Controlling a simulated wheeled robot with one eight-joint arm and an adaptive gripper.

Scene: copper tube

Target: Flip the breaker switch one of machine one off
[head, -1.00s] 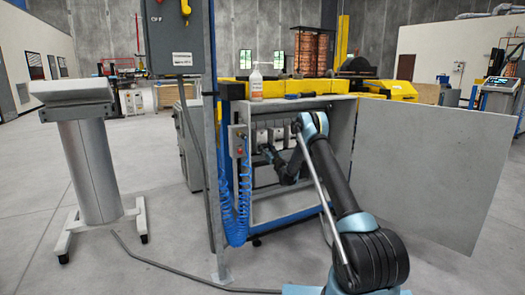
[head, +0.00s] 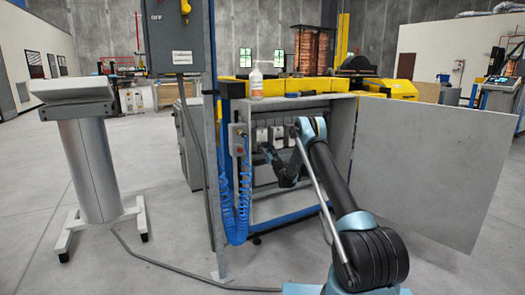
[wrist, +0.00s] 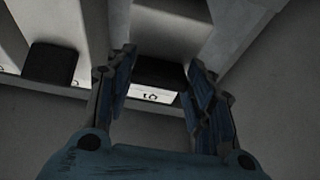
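An open grey cabinet (head: 348,130) stands in the middle of the head view, with a row of pale breaker units (head: 262,135) inside. My arm reaches into it, and my gripper (head: 264,150) is small and partly hidden there. In the wrist view my gripper (wrist: 161,75) is open, one finger on each side of a dark switch (wrist: 158,72). The fingers look close to its sides; contact cannot be told. A pale strip with a small marking shows just below that switch. A second dark switch (wrist: 50,65) is to the left, outside the fingers.
The cabinet's large door (head: 430,165) is swung open to the right. A metal post (head: 212,190) and a coiled blue hose (head: 237,210) stand left of the opening. A console (head: 88,160) is farther left.

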